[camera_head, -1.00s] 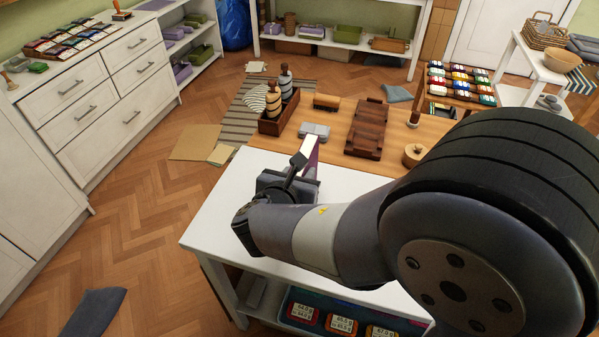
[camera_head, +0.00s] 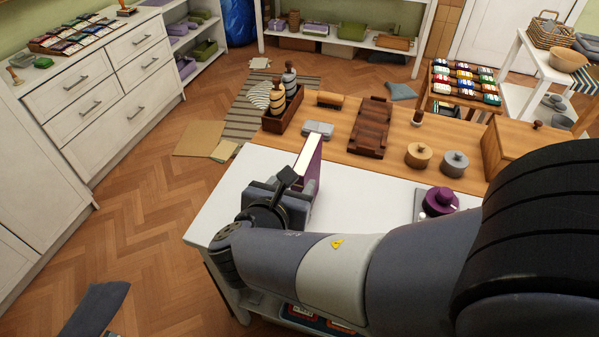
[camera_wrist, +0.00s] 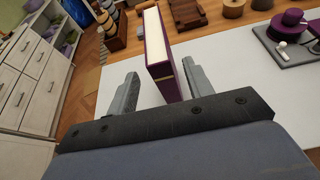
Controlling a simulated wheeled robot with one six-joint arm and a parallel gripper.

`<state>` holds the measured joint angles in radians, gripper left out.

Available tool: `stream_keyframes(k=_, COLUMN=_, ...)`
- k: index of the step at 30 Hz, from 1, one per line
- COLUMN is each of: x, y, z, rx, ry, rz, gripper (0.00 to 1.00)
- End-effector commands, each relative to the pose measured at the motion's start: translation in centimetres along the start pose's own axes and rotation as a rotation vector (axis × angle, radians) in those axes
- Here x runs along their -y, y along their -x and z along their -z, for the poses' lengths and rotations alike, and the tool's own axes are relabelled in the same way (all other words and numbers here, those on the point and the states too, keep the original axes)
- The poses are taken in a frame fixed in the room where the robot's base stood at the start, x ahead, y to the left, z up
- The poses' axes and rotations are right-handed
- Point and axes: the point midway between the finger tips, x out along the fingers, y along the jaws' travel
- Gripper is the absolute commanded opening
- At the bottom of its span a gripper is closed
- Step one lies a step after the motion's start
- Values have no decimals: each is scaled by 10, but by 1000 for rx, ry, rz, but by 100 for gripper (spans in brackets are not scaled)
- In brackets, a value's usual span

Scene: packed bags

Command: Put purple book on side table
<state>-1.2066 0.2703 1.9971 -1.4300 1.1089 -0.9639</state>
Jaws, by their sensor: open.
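The purple book (camera_head: 313,172), with a pale page edge on top, stands upright on the white table (camera_head: 228,196). In the wrist view the book (camera_wrist: 155,45) rises beyond my fingers, and its near end is between them, closer to the right finger. My gripper (camera_wrist: 160,88) is open, with a clear gap between the left finger and the book. I cannot tell whether the right finger touches it. In the head view my gripper (camera_head: 283,195) is at the near end of the book and hides its lower part.
A wooden table (camera_head: 340,115) adjoins behind, holding a tray with striped bottles (camera_head: 283,105), a dark wooden rack (camera_head: 371,128) and round lidded pots (camera_head: 418,155). The white tabletop left of the book is bare.

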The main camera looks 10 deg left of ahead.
Motion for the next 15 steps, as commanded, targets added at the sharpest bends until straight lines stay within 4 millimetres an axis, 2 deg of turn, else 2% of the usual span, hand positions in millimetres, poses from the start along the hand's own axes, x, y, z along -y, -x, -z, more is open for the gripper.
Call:
stream_keyframes(k=1, x=-1, y=11, z=-1, rx=1, ry=0, rz=-6, gripper=49)
stream_keyframes(k=6, x=-1, y=34, z=0, rx=0, ry=0, rz=-4, gripper=49)
stream_keyframes(k=15, x=0, y=48, z=0, rx=0, ry=0, rz=1, gripper=49)
